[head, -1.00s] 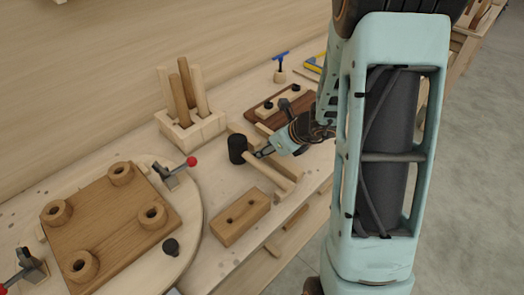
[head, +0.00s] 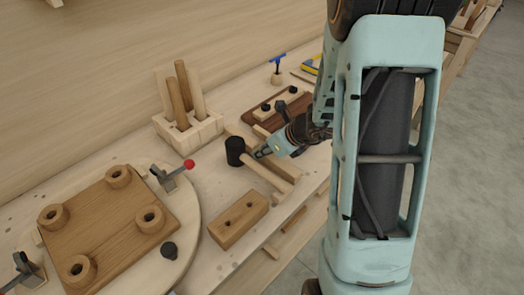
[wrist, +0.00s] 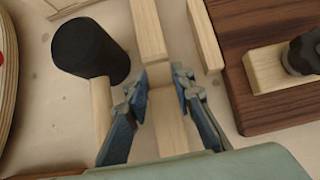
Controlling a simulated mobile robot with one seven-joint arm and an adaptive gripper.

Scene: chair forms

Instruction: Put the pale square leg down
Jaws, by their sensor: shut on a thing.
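The pale square leg (wrist: 169,130) lies between the two fingers of my gripper (wrist: 160,76) in the wrist view, and the fingers are closed on its sides. In the head view my gripper (head: 261,151) is low over the bench, just right of the mallet's black head (head: 235,151). Part of the leg (head: 286,168) shows beyond the fingers there. I cannot tell whether its underside touches the bench. The mallet (wrist: 90,48) lies close on the left in the wrist view.
A dark brown board (head: 267,112) with pale blocks is close to the right of the gripper. A rack (head: 190,134) with upright legs stands behind. A brown two-hole block (head: 238,220) lies in front. The seat panel (head: 108,228) is clamped on a round board at left.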

